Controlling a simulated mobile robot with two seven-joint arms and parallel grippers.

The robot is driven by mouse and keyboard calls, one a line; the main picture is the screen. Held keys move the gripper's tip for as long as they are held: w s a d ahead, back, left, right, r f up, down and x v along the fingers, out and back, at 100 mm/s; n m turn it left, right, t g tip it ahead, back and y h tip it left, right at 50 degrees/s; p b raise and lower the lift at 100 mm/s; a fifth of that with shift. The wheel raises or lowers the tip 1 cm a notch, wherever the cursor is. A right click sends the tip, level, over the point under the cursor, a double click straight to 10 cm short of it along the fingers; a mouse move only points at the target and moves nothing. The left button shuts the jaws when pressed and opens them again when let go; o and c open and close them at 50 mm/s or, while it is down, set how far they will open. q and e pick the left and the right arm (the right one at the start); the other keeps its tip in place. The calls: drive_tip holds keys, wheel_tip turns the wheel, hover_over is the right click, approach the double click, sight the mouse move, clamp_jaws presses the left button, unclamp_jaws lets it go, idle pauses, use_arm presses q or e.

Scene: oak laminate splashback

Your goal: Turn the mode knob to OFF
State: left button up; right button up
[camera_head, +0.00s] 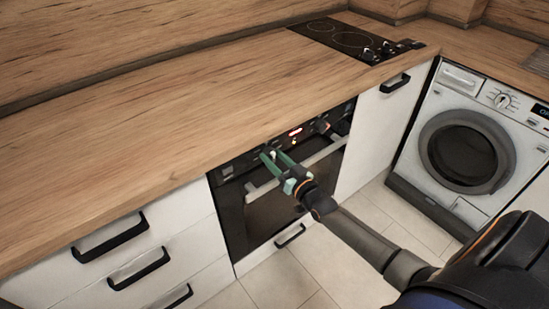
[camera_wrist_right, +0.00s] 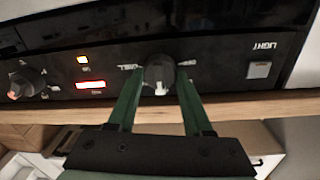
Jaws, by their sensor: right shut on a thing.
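My right gripper (camera_head: 272,155) reaches to the left part of the oven's control panel in the head view. In the right wrist view, which shows the panel upside down, its two green fingers (camera_wrist_right: 161,80) are on either side of a round dark knob (camera_wrist_right: 158,70) and shut on it. The knob's white mark points to the bottom of this picture. Small white labels stand on both sides of the knob but are too blurred to read for certain. In the head view the knob is mostly hidden by the fingers. My left gripper is not in view.
A second knob (camera_wrist_right: 27,84) sits beyond the lit red display (camera_wrist_right: 90,85). A button marked LIGHT (camera_wrist_right: 258,70) is on the knob's other side. The oven handle (camera_head: 318,155) runs just below the panel. The wooden worktop (camera_head: 150,120) overhangs above.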

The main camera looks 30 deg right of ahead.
clamp_jaws()
